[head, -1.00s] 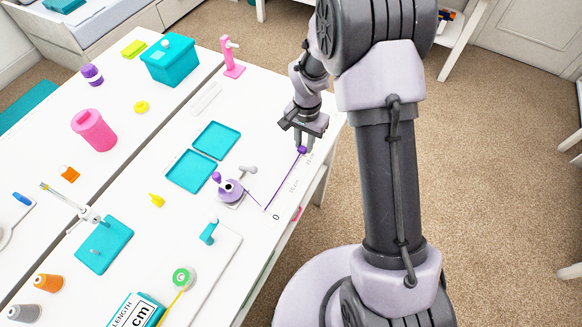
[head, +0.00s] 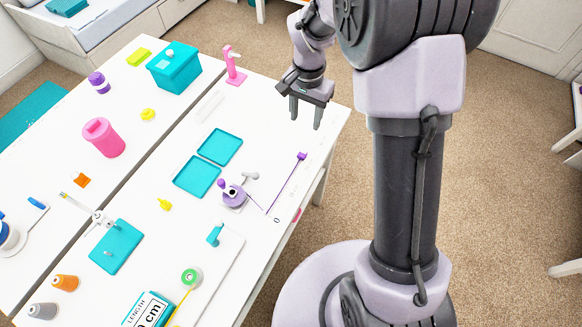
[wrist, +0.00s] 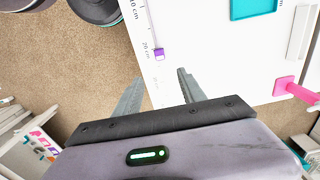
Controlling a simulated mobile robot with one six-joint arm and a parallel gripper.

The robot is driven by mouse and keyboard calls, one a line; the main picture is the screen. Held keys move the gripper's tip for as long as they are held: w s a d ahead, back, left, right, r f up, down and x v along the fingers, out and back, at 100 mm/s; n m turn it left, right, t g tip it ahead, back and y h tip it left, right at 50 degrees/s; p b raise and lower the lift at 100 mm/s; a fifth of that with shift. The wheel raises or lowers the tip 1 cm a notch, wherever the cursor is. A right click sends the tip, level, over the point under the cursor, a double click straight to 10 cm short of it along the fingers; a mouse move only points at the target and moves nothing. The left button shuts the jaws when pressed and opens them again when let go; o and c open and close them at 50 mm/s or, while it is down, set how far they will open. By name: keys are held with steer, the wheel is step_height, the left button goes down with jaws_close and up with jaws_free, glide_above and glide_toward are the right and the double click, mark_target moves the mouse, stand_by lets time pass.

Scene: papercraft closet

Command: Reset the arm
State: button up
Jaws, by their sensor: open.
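My gripper (head: 305,112) is open and empty above the right edge of the white table (head: 262,98). Its two fingers point down in the head view and stand apart in the wrist view (wrist: 158,92). A purple tab (head: 301,156) on the end of a thin purple line lies on the table below the gripper, clear of the fingers. The tab also shows in the wrist view (wrist: 159,54), beyond the fingertips.
Two teal trays (head: 197,176) and a pink stand (head: 234,68) are on the table. A teal box (head: 174,67), a pink canister (head: 103,138) and thread spools (head: 65,283) stand further left. Carpet (head: 330,60) lies open beyond the table's right edge.

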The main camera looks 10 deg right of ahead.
steer(key=s+a+r+n+t+y+b, duration=0.1)
steer(key=s+r+t+b, duration=0.15)
steer(key=s+r, duration=0.95)
steer(key=s+a+r+n+t, duration=0.1)
steer(key=s+r, duration=0.1)
steer(key=s, duration=0.3)
steer(key=s+r+n+t+y, duration=0.1)
steer(key=s+r+t, duration=0.1)
steer(key=s, duration=0.4)
steer(key=shift+s+a+r, duration=0.15)
steer(key=shift+s+a, duration=0.05)
steer(key=shift+a, duration=0.15)
